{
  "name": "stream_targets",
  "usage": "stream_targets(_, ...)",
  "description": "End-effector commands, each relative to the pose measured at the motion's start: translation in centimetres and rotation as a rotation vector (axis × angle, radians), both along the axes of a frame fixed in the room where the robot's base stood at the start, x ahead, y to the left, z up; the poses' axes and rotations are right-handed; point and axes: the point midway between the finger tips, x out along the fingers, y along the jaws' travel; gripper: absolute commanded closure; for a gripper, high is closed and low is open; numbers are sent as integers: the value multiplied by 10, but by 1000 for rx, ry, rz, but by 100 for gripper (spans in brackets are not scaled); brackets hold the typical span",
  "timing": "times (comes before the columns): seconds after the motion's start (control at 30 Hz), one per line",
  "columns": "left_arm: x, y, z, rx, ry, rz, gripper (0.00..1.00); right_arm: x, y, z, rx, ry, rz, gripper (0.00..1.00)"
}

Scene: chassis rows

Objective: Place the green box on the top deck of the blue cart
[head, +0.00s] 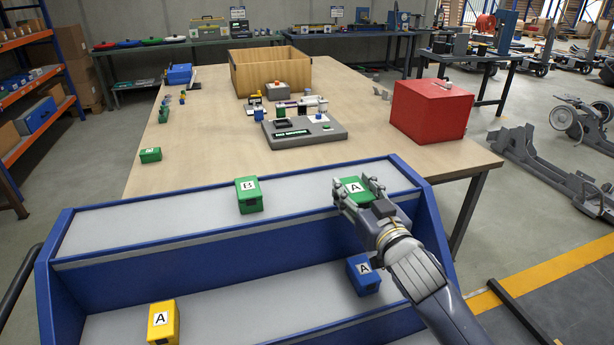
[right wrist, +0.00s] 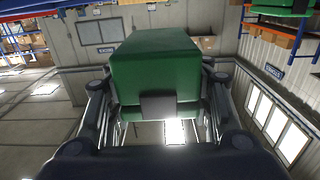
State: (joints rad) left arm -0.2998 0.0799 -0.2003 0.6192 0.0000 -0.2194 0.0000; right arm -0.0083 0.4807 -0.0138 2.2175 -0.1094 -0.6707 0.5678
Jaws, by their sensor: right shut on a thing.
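The blue cart (head: 75,265) stands in front of me with grey stepped decks. My right gripper (head: 358,190) is shut on a green box (head: 353,186) marked A, at the right end of the top deck (head: 130,228). I cannot tell whether this box touches the deck. The right wrist view shows the held green box (right wrist: 155,75) between both fingers. Another green box (head: 248,195), marked B, sits on the top deck left of the gripper. On the lower deck are a yellow box (head: 163,323) marked A and a blue box (head: 363,274) marked A. My left gripper is not in view.
Behind the cart is a wooden table (head: 200,150). The left part of the top deck is clear.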

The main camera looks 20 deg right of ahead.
Motion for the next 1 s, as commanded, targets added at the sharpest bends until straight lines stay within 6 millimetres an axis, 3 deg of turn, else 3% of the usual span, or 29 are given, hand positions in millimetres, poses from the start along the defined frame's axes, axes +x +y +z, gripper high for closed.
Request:
stream_targets(0.6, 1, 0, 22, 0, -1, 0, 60, 120, -33, -7, -1, -5, -1, 86)
stream_targets(0.8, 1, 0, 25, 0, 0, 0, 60, 143, -39, -10, -2, -4, -1, 86)
stream_targets(1.0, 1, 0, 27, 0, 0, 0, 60, 148, -40, -22, 2, 0, 0, 86)
